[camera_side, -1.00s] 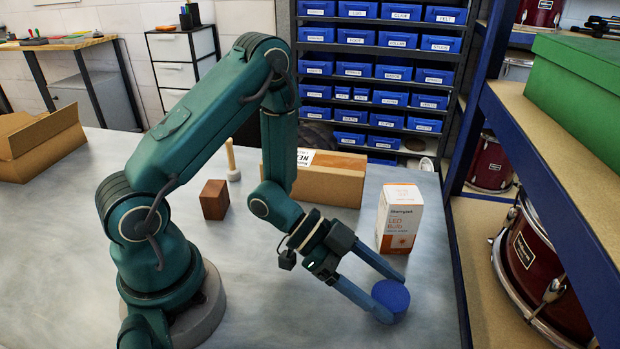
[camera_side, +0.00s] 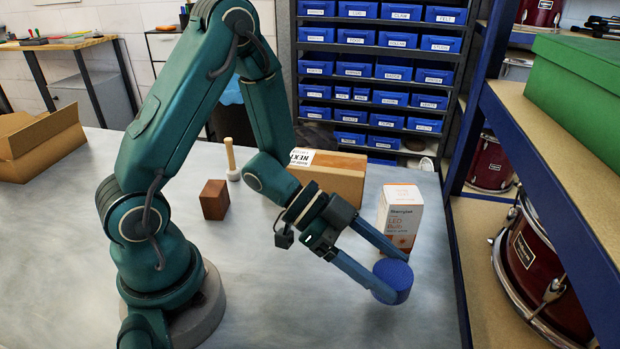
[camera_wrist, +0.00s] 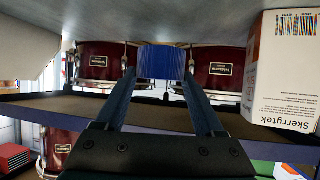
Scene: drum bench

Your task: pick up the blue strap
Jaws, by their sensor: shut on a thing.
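The blue strap (camera_side: 393,279) shows as a short blue roll near the right edge of the grey table. My gripper (camera_side: 388,275) is shut on it, with one finger on each side. The roll looks raised off the tabletop and slightly tilted. In the wrist view the strap (camera_wrist: 162,62) sits between the tips of my gripper (camera_wrist: 162,78). Its ribbed side faces that camera.
A white and orange bulb box (camera_side: 400,220) stands just behind the strap. A cardboard box (camera_side: 335,178), a brown block (camera_side: 214,199) and a wooden mallet-like piece (camera_side: 231,160) stand farther left. A blue-framed shelf (camera_side: 545,200) with drums rises at the right.

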